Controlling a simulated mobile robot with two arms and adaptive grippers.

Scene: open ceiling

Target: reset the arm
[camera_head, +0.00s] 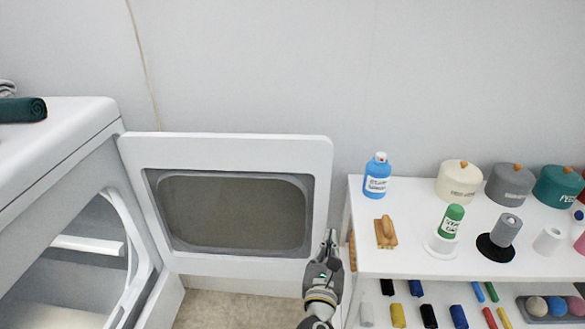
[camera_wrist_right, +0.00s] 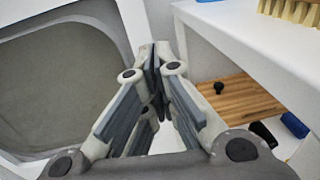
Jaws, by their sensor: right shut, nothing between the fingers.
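My right gripper (camera_head: 331,243) is shut and empty. In the head view it stands upright in front of the right edge of the open dryer door (camera_head: 325,200), close to the left end of the white shelf. Whether it touches the door cannot be told. In the right wrist view my gripper (camera_wrist_right: 154,52) has its fingertips together, with the door's window (camera_wrist_right: 50,85) to the left and the shelf's edge (camera_wrist_right: 235,45) to the right. My left gripper is not in view.
The white dryer (camera_head: 60,150) stands open at left with a rolled dark green towel (camera_head: 22,110) on top. The shelf (camera_head: 400,262) carries a blue bottle (camera_head: 377,178), a wooden brush (camera_head: 386,232), lidded pots and spools. Its lower level holds several coloured rolls and a wooden board (camera_wrist_right: 235,100).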

